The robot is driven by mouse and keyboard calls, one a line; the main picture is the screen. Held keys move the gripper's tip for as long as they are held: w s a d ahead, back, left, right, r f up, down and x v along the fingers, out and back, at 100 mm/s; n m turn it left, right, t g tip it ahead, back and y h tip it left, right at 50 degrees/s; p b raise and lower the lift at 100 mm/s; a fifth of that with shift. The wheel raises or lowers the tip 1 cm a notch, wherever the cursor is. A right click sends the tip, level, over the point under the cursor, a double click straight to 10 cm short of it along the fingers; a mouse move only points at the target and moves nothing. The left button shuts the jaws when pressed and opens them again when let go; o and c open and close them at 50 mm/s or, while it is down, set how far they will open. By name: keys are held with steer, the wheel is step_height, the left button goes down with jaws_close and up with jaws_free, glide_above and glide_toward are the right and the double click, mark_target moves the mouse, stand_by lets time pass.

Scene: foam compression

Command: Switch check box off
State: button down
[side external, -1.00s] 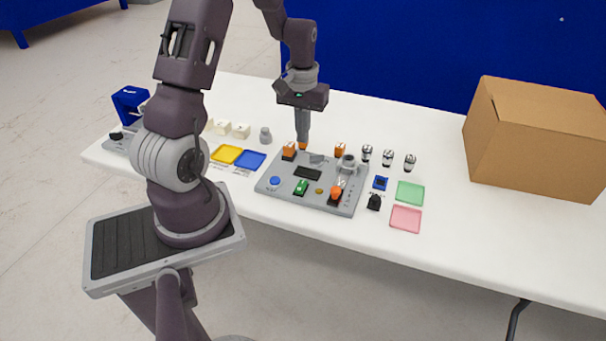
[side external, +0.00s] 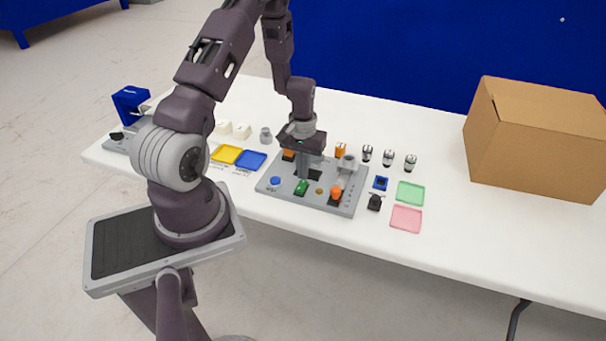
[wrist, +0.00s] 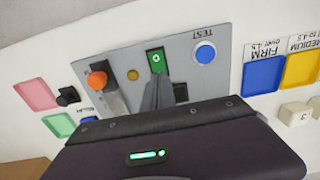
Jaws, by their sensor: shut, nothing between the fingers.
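The check box is a flat grey panel (side external: 268,187) on the white table. Its green rocker switch (side external: 301,188) sits near the front edge; in the wrist view the green switch (wrist: 155,61) shows a white round mark. My gripper (side external: 304,177) is shut and empty, pointing down just behind the switch. In the wrist view the closed fingertips (wrist: 158,76) are right at the switch's near end; I cannot tell whether they touch it. The fingers hide part of the switch and the dark display (wrist: 180,92) beside it.
On the panel, a blue TEST button (wrist: 205,53) and an orange knob (wrist: 97,80) flank the switch. Yellow (side external: 227,154) and blue (side external: 249,160) trays lie left; green (side external: 410,193) and pink (side external: 406,218) trays lie right. A cardboard box (side external: 537,137) stands far right.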

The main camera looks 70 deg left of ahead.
steer(key=shift+f, duration=0.85)
steer(key=shift+w+a+f, duration=0.1)
steer(key=shift+f, duration=0.05)
steer(key=shift+s+d+r, duration=0.25)
steer(key=shift+s+d, duration=0.35)
